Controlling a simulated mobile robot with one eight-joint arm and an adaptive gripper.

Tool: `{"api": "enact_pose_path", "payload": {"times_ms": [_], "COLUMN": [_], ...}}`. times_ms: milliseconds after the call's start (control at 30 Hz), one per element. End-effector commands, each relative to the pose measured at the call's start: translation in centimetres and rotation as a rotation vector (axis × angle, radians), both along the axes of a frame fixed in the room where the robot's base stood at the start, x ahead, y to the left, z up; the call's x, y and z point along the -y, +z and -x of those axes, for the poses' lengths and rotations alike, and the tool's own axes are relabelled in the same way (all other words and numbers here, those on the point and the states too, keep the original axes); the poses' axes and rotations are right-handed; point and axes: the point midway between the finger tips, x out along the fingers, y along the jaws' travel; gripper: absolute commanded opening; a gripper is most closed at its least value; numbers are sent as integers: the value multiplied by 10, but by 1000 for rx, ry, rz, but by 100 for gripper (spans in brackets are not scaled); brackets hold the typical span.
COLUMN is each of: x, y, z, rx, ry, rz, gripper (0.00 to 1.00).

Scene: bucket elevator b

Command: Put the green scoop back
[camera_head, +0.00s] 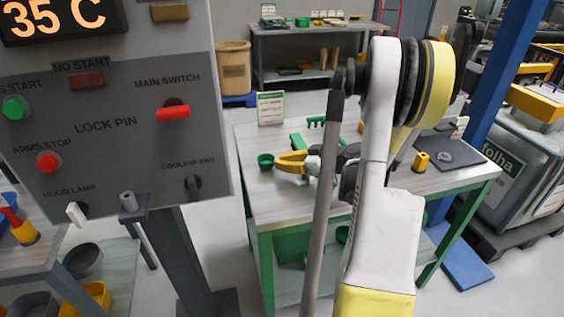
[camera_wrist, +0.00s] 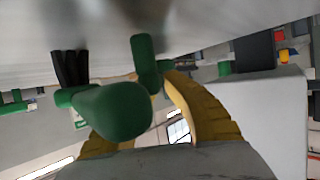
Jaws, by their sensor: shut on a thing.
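My gripper (camera_head: 283,161) has yellow fingers and is low over the green-framed table, left of my arm. In the wrist view, my gripper (camera_wrist: 142,112) is shut on the green scoop (camera_wrist: 115,110), whose rounded end faces the camera and hides much of the grip. A small green cup-like shape, apparently the scoop (camera_head: 265,160), shows at the fingertips in the head view. I cannot tell whether it touches the tabletop. A green upright piece (camera_wrist: 147,65) stands close to the right finger; whether it joins the scoop is unclear.
A green pronged rack (camera_head: 316,121) stands on the table (camera_head: 262,203) behind my gripper, near a small white sign (camera_head: 271,107). A yellow cylinder (camera_head: 420,161) and a dark pad (camera_head: 450,154) are to the right. The control panel (camera_head: 110,105) is at the left.

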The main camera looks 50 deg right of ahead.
Motion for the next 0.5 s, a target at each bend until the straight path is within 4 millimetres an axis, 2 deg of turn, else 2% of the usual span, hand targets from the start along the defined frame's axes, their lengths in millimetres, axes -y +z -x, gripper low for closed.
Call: {"api": "enact_pose_path", "payload": {"times_ms": [500], "x": [0], "y": [-10], "z": [0], "rx": [0], "ry": [0], "rz": [0], "gripper": [0]}}
